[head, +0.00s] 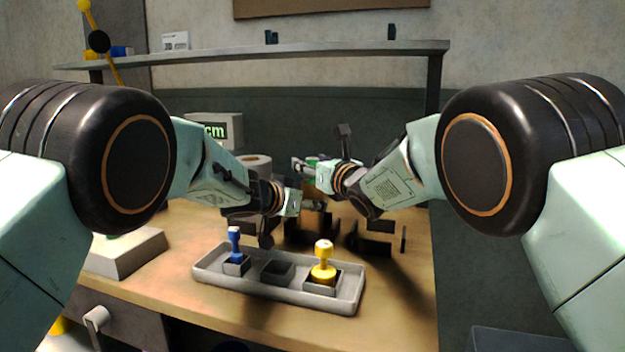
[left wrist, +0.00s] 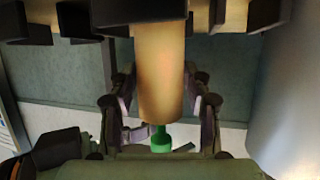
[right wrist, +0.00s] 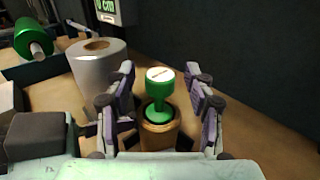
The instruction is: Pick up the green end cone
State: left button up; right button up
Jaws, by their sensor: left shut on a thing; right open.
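The green end cone (right wrist: 159,92), with a white top, stands upright in the mouth of a brown tube (right wrist: 158,135) in the right wrist view. My right gripper (right wrist: 161,100) is open, one finger on each side of the cone, with gaps visible. My left gripper (left wrist: 160,100) is shut on the brown tube, which also shows in the left wrist view (left wrist: 158,65) with the green cone (left wrist: 161,139) at its far end. In the head view, my right gripper (head: 310,165) is above my left gripper (head: 308,206); the arms partly hide the cone and tube.
A grey tray (head: 225,282) in front holds a blue cone (head: 234,240) and a yellow cone (head: 323,262); its middle slot is empty. A pale roll (right wrist: 100,80) stands left of the tube, near a green roll (right wrist: 34,38). Dark brackets (head: 375,242) stand at the right.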

grip_shut()
dwell(0.6)
